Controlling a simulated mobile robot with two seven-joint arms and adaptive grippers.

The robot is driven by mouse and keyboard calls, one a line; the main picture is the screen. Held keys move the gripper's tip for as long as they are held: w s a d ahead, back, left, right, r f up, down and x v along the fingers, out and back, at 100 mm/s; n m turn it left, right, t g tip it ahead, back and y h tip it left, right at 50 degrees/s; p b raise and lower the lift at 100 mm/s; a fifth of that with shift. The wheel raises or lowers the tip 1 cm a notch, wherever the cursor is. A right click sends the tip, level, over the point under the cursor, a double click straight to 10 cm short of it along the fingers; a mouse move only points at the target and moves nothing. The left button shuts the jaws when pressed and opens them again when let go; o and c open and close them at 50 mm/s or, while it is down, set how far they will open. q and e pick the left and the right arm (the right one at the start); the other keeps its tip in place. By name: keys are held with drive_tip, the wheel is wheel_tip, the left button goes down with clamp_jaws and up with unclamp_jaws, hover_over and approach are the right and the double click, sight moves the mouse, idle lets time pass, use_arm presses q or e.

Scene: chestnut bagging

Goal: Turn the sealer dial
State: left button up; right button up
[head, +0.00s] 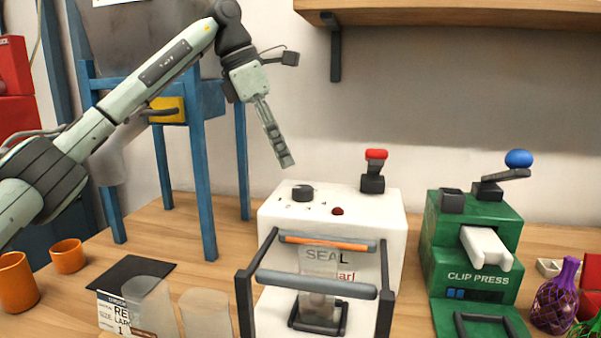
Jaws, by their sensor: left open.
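The sealer (393,215) is a white box marked "SEAL", standing mid-table. Its black dial (303,191) sits on the left of its top face, with small numbers around it that are too small to read surely. A dark red button (337,211) is right of the dial, and a red-topped lever (375,170) stands at the back right. My left gripper (286,161) is above and slightly left of the dial, pointing down, apart from it. It is open and seen nearly edge-on, with nothing visible in it. My right gripper is out of view.
A barred frame with an orange strip (325,243) fronts the sealer, around a clear bag (318,262). The green clip press (470,240) stands right. Orange cups (68,256), a label card and clear bags lie left. A blue stand (203,180) is behind; a wooden shelf (450,14) overhangs.

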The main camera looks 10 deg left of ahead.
sight(301, 188)
use_arm(q)
drive_tip(key=shift+w+d+f, duration=0.2)
drive_tip(key=shift+d, duration=0.15)
drive_tip(key=x, duration=0.6)
drive_tip(key=shift+s+d, duration=0.1)
drive_tip(key=shift+s, duration=0.1)
drive_tip(key=shift+w+d+f, duration=0.1)
drive_tip(key=shift+d+f, duration=0.05)
drive_tip(key=shift+f, duration=0.25)
drive_tip(key=shift+c, duration=0.5)
drive_tip(key=c, duration=1.1)
drive_tip(key=shift+o, duration=0.2)
